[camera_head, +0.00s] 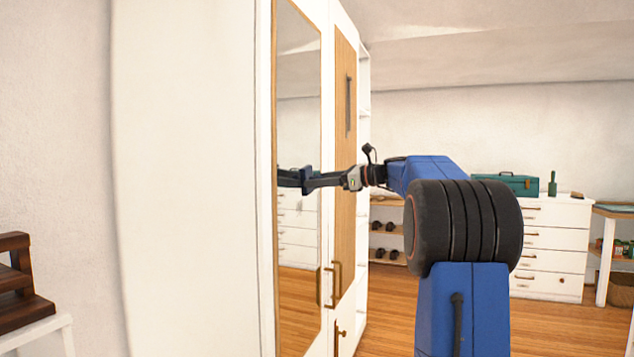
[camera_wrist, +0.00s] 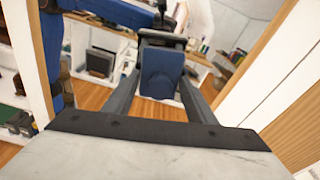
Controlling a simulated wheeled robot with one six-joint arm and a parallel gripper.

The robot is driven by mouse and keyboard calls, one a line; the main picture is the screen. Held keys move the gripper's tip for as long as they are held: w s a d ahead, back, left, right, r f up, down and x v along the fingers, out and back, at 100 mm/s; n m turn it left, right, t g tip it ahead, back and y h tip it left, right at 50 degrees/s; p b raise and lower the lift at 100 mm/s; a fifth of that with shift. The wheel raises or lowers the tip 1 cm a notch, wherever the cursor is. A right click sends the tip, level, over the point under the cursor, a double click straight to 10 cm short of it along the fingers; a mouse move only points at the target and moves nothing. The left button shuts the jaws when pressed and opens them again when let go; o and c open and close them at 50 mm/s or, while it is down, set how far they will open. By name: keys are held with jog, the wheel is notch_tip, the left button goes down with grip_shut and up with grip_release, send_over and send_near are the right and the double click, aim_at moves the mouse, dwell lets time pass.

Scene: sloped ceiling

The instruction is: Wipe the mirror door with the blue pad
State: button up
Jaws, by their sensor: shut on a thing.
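The mirror door (camera_head: 298,110) is a tall mirror in a wooden frame on the white wardrobe, left of centre in the head view. My gripper (camera_head: 310,181) reaches left to the mirror at mid-height. In the wrist view the fingers are shut on the blue pad (camera_wrist: 161,74), which sits between their tips. In the head view the pad (camera_head: 306,173) is small and dark, beside its reflection. The pad is at or very close to the glass; I cannot tell whether it touches. The mirror fills much of the wrist view and reflects my blue arm.
A wooden door (camera_head: 345,150) with a long dark handle stands beside the mirror. Brass handles (camera_head: 331,285) stick out lower down. A white drawer chest (camera_head: 550,245) with a green toolbox (camera_head: 507,183) stands at the back right. Wooden floor is clear before it.

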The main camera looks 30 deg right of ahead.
jog(key=w+d, duration=0.2)
jog(key=d, duration=0.1)
jog(key=shift+w, duration=0.15)
dwell(0.4)
jog(key=shift+d, duration=0.15)
jog(key=shift+f+v, duration=0.2)
jog(key=shift+v, duration=1.25)
jog(key=shift+f+v, duration=0.15)
jog(key=shift+v, duration=1.35)
jog(key=shift+d, duration=0.1)
jog(key=shift+v, duration=1.45)
jog(key=shift+f, duration=0.25)
